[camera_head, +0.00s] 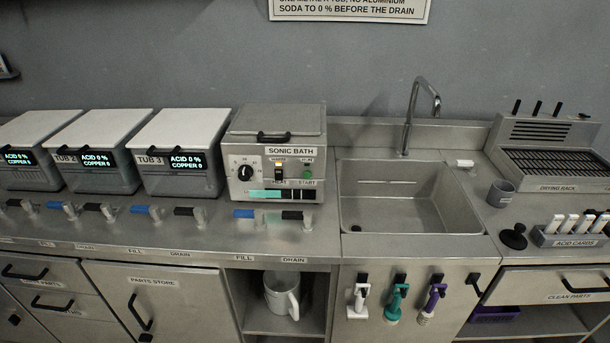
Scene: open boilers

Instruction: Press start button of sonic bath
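The sonic bath (276,150) is a metal box with a closed lid and black handle, standing on the counter left of the sink. Neither of my grippers is in view.
Several lidded tubs, including Tub 3 (180,150), stand left of the bath. Blue and black fill and drain levers (293,215) stick out below it. The sink (395,195) and tall faucet (420,110) are right. Brushes (398,298) hang below the sink.

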